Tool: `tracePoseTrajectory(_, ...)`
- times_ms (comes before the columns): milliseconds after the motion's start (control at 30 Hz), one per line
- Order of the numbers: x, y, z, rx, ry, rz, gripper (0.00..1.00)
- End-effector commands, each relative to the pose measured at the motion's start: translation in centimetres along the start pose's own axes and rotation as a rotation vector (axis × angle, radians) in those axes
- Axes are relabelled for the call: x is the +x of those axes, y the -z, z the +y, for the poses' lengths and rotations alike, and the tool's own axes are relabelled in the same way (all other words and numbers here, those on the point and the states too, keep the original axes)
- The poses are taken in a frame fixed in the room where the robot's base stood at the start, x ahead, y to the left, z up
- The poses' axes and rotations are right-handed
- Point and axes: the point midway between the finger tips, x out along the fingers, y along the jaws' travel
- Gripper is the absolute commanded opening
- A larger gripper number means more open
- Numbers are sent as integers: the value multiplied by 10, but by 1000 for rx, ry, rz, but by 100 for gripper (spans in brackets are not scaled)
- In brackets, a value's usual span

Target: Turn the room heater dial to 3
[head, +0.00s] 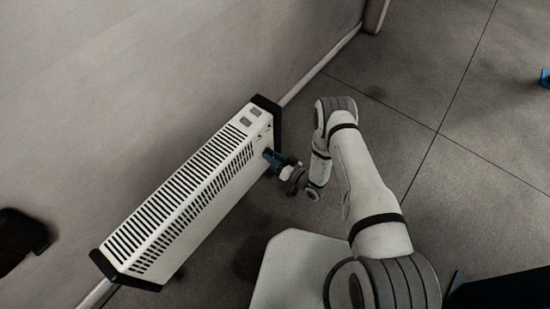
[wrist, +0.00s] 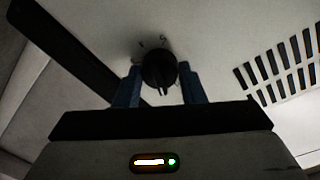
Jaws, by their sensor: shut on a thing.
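The room heater (head: 190,200) is a long white box with black end caps and slotted vents, standing along the wall. Its dial (wrist: 158,68) is a round black knob on the white panel in the wrist view, with small marks around it that are too blurred to read. My gripper (wrist: 160,85) has its blue fingers on either side of the dial, shut on it. In the head view my gripper (head: 272,157) reaches the heater's front face near its far end, and the dial is hidden there.
Vent slots (wrist: 280,66) lie right of the dial in the wrist view. A dark object (head: 20,238) is at the left edge. The tiled floor (head: 450,90) at the right is mostly clear.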

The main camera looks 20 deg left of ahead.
Motion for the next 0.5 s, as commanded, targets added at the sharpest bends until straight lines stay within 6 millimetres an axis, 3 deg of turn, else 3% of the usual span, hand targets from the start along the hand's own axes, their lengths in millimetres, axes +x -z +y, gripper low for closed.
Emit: tracePoseTrajectory(500, 1, -2, -1, 489, -3, -39, 14)
